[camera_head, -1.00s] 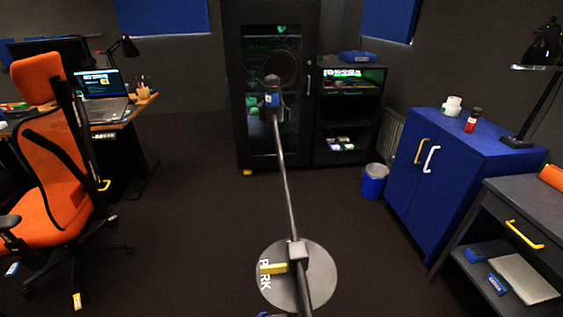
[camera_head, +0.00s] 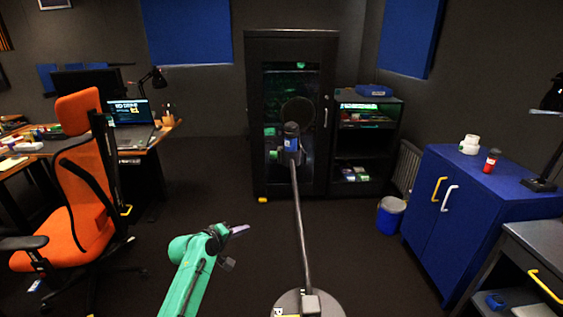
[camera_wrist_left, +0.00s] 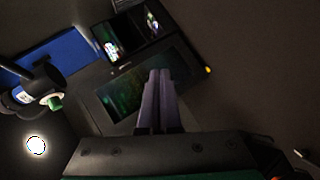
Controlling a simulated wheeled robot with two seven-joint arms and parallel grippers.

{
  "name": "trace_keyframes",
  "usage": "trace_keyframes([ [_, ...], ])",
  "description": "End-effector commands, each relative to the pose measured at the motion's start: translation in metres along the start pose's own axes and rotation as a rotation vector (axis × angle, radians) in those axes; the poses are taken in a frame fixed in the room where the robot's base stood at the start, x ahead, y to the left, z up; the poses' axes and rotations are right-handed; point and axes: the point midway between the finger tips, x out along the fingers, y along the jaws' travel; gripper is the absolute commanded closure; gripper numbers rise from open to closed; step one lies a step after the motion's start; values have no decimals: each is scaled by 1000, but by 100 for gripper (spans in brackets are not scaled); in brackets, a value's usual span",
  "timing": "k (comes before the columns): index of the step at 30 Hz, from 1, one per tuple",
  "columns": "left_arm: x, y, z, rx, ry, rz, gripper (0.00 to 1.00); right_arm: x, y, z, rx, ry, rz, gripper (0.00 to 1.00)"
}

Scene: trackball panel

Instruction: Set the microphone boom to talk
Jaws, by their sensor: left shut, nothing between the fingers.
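The microphone boom is a thin grey pole (camera_head: 301,225) rising from a round grey base (camera_head: 290,300) at the bottom edge of the head view. Its top carries a dark microphone (camera_head: 291,130) with a blue band, and a dark round disc is behind it. Only the start of the white lettering on the base shows; the rest is cut off. My left gripper (camera_head: 240,229), with purple fingers, is left of the pole, apart from it, shut and empty. Its shut fingers also show in the wrist view (camera_wrist_left: 159,95), where the microphone (camera_wrist_left: 38,85) appears at the left. My right gripper is out of view.
An orange chair (camera_head: 85,205) and a desk with a laptop (camera_head: 133,118) stand at the left. A black cabinet (camera_head: 254,130) is behind the boom. A blue cabinet (camera_head: 423,215) and a small bin (camera_head: 390,217) are at the right. Dark floor is open between them.

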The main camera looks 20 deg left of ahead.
Motion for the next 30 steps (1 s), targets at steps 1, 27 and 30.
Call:
trace_keyframes([
  [1,-20,64,-20,-37,3,98,100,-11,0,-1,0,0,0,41],
  [27,22,234,-30,-134,-57,326,100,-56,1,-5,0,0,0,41],
  [30,32,237,-19,-132,-54,326,100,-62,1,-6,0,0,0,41],
])
